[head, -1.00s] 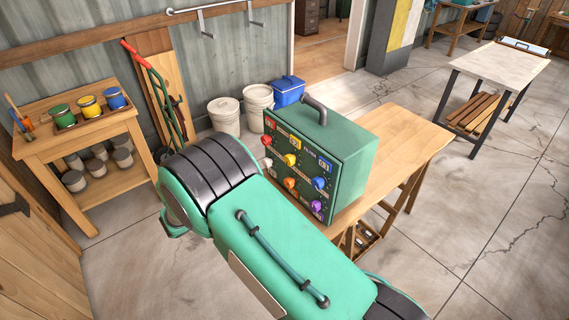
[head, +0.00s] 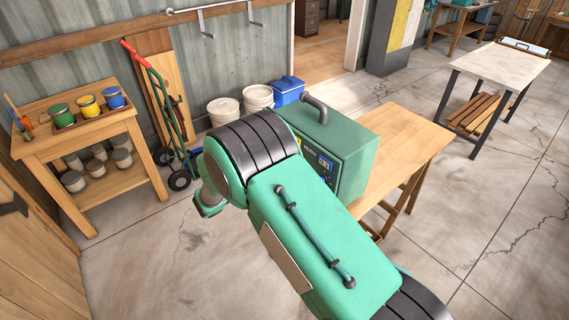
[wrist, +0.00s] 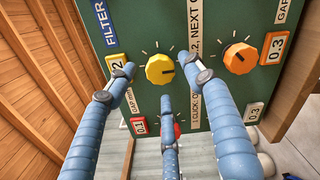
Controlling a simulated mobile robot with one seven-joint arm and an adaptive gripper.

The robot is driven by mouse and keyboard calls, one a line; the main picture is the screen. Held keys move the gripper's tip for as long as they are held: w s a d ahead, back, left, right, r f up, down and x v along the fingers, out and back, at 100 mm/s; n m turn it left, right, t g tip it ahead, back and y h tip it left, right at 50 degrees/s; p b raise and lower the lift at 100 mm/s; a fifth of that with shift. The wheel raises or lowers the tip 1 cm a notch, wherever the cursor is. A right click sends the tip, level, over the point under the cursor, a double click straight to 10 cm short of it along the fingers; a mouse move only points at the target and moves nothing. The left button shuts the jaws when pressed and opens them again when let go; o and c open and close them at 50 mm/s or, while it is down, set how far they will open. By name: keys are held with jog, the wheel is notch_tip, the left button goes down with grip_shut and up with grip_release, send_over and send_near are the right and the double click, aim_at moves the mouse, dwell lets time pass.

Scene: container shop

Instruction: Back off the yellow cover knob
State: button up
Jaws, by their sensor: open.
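The yellow cover knob (wrist: 160,69) sits on the dark green panel in the wrist view, a dark mark on its face pointing right. My gripper (wrist: 158,77) has three blue fingers, open and spread around this knob: one tip to its left, one to its right, one below. The tips look apart from it; their depth relative to the knob is hard to tell. In the head view the green box (head: 355,155) stands on a wooden table (head: 414,140). My arm covers most of its knob face there, and my gripper is hidden.
An orange knob (wrist: 240,58) is right of the yellow one, beyond the right finger. A red knob (wrist: 178,130) is below, partly behind the lower finger. Number plates and label strips surround them. Paint cans stand on a wooden shelf (head: 88,135) at left; open floor lies in front.

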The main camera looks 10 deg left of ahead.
jog(key=shift+x, duration=1.25)
jog(key=c, duration=1.2)
jog(key=shift+n+p, duration=0.35)
jog(key=shift+n, duration=0.05)
jog(key=shift+n+p, duration=3.25)
jog(key=shift+n, duration=0.75)
